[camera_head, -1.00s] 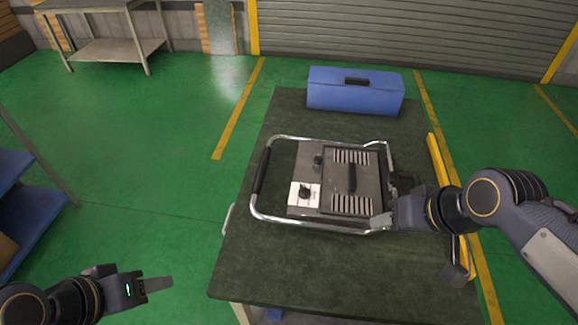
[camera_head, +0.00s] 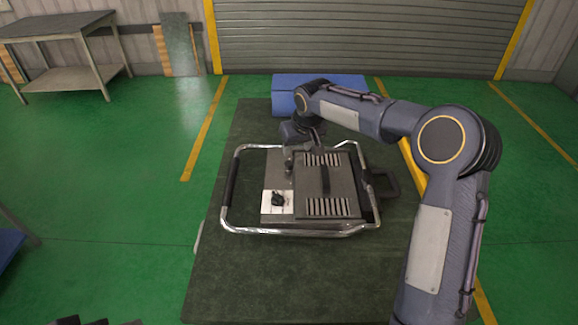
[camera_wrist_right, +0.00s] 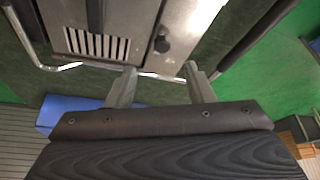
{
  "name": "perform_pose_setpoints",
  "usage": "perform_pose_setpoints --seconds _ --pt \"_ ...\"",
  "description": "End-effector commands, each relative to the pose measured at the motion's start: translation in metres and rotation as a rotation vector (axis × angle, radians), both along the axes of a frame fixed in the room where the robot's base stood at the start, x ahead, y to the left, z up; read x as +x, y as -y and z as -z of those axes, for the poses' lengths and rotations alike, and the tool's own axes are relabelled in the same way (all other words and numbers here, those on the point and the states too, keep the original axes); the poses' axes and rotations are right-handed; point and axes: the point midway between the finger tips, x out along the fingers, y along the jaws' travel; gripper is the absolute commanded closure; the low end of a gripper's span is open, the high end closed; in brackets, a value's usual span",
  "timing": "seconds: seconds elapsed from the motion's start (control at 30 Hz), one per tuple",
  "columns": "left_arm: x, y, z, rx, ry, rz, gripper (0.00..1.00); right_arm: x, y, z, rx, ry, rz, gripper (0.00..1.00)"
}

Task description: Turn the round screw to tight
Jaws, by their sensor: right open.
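The heating element (camera_head: 325,205) is a grey metal box with vent slots in a chrome tube frame on the dark table. A small dark round screw (camera_head: 289,168) sits near its upper left part; it shows clearly in the right wrist view (camera_wrist_right: 161,45). My right gripper (camera_wrist_right: 163,80) is open and empty, its two fingers apart at the box's far edge, with the screw ahead between them and not touched. In the head view the right wrist partly hides this area. Only a sliver of my left gripper (camera_head: 100,322) shows at the bottom left edge.
A black dial (camera_head: 279,199) on a white plate sits nearer on the box. The chrome tube frame (camera_head: 290,233) surrounds the box. A blue toolbox (camera_head: 345,83) stands behind, partly hidden by my right arm. The front of the table (camera_head: 270,275) is clear.

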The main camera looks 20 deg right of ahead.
Motion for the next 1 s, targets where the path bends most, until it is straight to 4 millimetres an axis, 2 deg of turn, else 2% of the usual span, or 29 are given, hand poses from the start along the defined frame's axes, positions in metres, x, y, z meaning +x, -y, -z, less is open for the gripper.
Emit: perform_pose_setpoints --seconds 0.03,0.1,0.27,0.6,0.8,1.0 --pt "0.000 0.000 0.003 0.000 0.000 0.000 0.51 0.010 -0.003 0.013 0.000 -0.004 0.000 0.52" --pt "0.000 0.000 0.004 0.000 0.000 0.000 0.51 0.018 -0.005 0.021 -0.004 -0.004 0.000 0.52" --pt "0.000 0.000 0.002 0.000 0.000 0.000 0.51 0.026 -0.007 0.034 -0.006 -0.005 0.001 0.52" --pt "0.000 0.000 -0.005 0.000 0.000 0.000 0.51 0.045 -0.009 0.081 -0.004 -0.007 0.002 0.52" --pt "0.000 0.000 -0.007 0.000 0.000 0.000 0.51 0.051 -0.010 0.095 -0.004 -0.004 0.002 0.52" --pt "0.000 0.000 -0.007 0.000 0.000 0.000 0.51 0.052 -0.010 0.096 -0.005 -0.002 0.001 0.52"
